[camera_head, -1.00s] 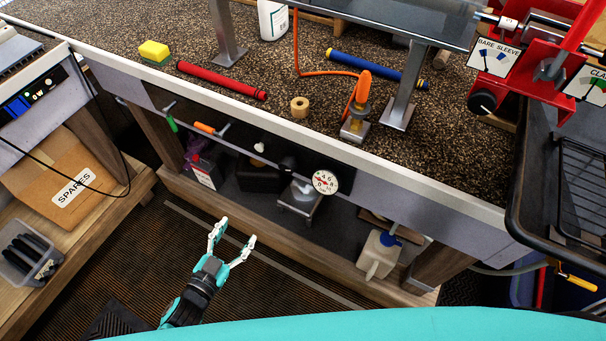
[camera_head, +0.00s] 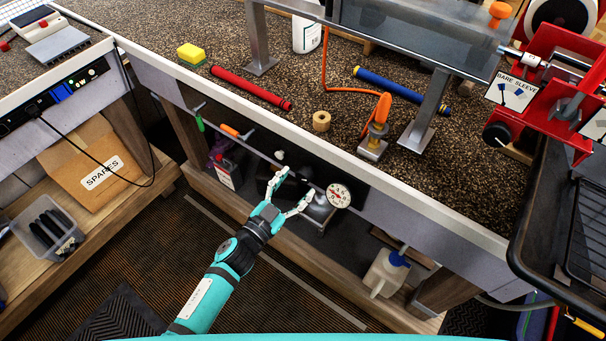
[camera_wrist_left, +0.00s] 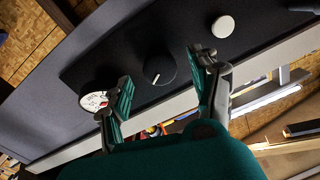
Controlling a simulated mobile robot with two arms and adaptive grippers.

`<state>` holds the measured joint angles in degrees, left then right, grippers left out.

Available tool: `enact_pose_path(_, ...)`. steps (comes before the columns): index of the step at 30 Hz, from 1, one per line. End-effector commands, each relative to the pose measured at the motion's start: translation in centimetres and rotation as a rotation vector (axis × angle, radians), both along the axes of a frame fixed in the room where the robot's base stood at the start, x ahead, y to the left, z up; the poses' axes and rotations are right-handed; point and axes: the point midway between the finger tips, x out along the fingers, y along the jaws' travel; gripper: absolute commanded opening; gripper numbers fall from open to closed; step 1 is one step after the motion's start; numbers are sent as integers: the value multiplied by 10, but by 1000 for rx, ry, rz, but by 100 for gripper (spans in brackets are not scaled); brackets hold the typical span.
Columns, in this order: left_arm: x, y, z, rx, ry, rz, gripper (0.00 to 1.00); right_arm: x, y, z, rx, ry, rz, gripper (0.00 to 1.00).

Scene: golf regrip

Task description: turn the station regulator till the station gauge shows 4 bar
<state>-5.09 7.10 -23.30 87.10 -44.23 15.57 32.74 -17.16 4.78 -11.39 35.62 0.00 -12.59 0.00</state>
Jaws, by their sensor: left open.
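The station gauge (camera_head: 339,195) is a round white dial on the black panel under the bench edge. Its needle is too small to read. The gauge also shows at the left in the left wrist view (camera_wrist_left: 96,100), partly behind a finger. The regulator knob (camera_wrist_left: 158,70) is black with a white pointer line, between the gauge and a white button. In the head view the knob is dark and hard to make out. My left gripper (camera_head: 293,184) is open in front of the panel, its fingers on either side of the knob in the wrist view. Contact cannot be told.
The white button (camera_wrist_left: 223,26) sits beside the knob. A grey bench edge overhangs the panel. Orange (camera_head: 230,131) and green (camera_head: 199,123) handles stick out farther left. A white jug (camera_head: 386,273) stands on the lower shelf at right. The floor in front is clear.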

Motion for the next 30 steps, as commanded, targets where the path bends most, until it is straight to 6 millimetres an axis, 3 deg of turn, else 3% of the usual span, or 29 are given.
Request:
enact_pose_path(6, 25, -17, 0, -1, -1, 0, 63, 0, -2, 0, -2, 1, -1, 44)
enact_pose_path(18, 31, -22, 0, 1, -1, 0, 63, -1, 1, 0, 1, 2, -1, 44)
enact_pose_path(30, 30, -21, 0, 1, 0, 0, 12, -2, 7, 0, 9, 3, 1, 44)
